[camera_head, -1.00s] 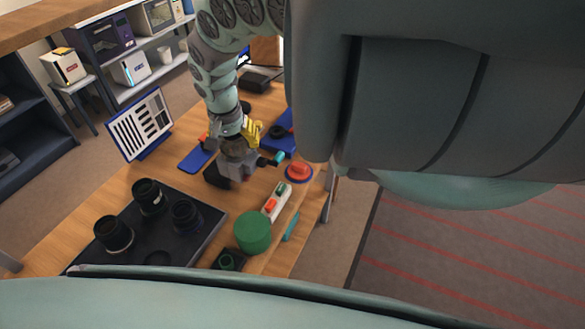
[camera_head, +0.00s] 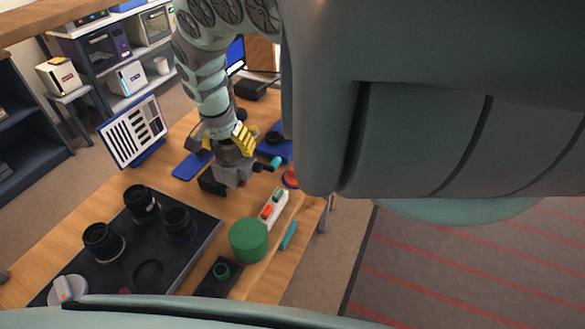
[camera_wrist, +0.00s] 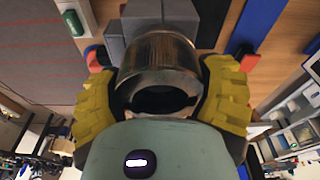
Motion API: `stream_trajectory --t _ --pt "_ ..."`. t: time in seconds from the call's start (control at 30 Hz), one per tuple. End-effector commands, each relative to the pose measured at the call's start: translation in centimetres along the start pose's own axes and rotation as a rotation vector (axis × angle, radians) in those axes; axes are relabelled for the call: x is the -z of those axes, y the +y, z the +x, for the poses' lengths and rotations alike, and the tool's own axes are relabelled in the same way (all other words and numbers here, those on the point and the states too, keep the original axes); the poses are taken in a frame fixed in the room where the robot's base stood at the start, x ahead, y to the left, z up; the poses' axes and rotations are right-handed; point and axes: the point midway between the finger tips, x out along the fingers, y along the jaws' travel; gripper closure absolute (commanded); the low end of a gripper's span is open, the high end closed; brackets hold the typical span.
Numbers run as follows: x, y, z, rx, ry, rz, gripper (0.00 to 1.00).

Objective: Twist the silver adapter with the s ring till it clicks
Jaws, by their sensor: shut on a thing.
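The silver adapter (camera_wrist: 160,57) is a metal cylinder with a dark round opening facing the wrist camera. My gripper (camera_wrist: 165,95) has its yellow fingers shut on it, one on each side. In the head view my gripper (camera_head: 240,143) is at a grey clamp-like fixture (camera_head: 232,172) on the wooden table. Grey blocks of that fixture (camera_wrist: 180,17) show close behind the adapter in the wrist view; I cannot tell whether they touch it. I cannot make out the s ring or any mark on it.
A dark tray (camera_head: 190,255) with several black lens parts lies at the front left. A green cylinder (camera_head: 249,240), a button box (camera_head: 273,208) and a teal bar (camera_head: 288,236) lie nearer the table's right edge. A chart panel (camera_head: 133,130) stands at the left.

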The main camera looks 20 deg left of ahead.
Motion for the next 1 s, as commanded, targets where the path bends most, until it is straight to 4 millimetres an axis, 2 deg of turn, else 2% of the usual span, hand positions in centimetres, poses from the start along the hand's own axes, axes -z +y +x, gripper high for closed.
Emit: stream_trajectory --t 0.57,0.9,1.0 --pt "-0.09 -0.14 0.01 -0.012 -0.001 0.077 0.68" --pt "-0.08 -0.25 0.02 -0.044 -0.003 0.28 0.68" --pt "-0.08 -0.19 -0.05 -0.048 -0.003 0.294 0.68"
